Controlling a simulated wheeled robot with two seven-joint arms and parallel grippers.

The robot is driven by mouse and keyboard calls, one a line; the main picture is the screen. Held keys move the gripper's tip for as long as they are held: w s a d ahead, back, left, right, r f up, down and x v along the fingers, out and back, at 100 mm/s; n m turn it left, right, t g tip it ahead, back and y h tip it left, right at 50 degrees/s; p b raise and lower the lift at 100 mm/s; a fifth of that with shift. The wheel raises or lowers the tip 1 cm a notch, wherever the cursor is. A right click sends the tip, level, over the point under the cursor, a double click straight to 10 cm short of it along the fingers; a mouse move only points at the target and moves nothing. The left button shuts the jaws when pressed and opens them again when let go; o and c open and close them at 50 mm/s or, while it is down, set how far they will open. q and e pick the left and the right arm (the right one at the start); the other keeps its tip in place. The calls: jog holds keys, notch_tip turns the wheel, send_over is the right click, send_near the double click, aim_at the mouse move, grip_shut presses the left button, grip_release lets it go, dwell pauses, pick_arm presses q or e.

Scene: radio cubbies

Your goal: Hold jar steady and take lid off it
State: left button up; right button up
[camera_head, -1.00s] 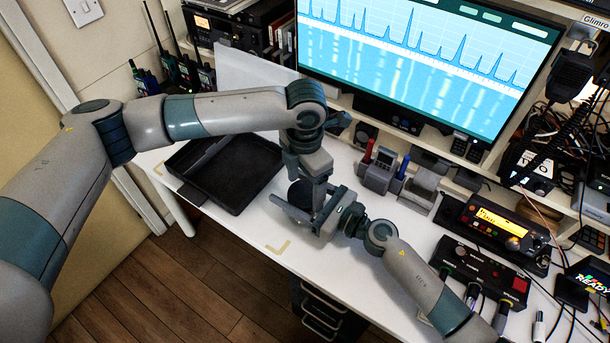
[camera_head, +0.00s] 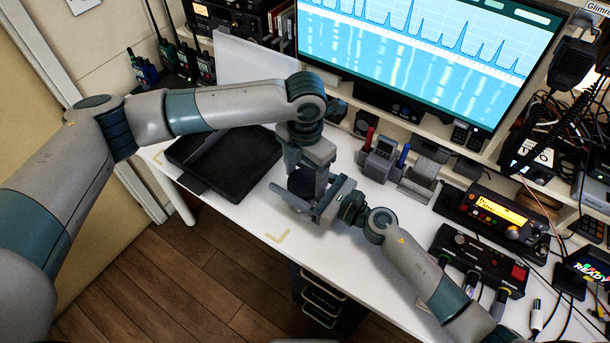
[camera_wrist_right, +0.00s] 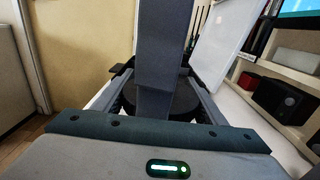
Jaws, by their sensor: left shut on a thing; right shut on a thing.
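The jar (camera_head: 301,187) is a small dark round thing, mostly hidden between my two grippers above the front edge of the white desk. In the right wrist view its dark round form (camera_wrist_right: 183,103) lies between my right fingers. My left gripper (camera_head: 308,178) comes down from above and is shut on the lid, which I cannot tell apart from the jar. Its grey body also fills the middle of the right wrist view (camera_wrist_right: 163,60). My right gripper (camera_head: 303,199) reaches in from the right and is shut on the jar, below the left one.
An open black tray (camera_head: 232,178) lies on the desk (camera_head: 262,222) to the left of the grippers. A pen holder (camera_head: 380,160), a radio (camera_head: 490,217) and a control box (camera_head: 478,262) with cables stand to the right. The desk's front strip is clear.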

pick_arm(q)
jog(key=n, duration=0.4)
jog(key=shift+n, duration=0.4)
jog(key=n, duration=0.3)
jog(key=shift+c, duration=0.2)
jog(key=o, duration=1.2)
jog(key=shift+r, duration=2.25)
jog(key=c, duration=0.3)
jog(key=shift+s+r+m, duration=0.1)
jog(key=shift+r+m, duration=0.8)
jog(key=shift+m, duration=0.55)
jog(key=shift+r+m, duration=0.85)
jog(key=shift+m, duration=0.6)
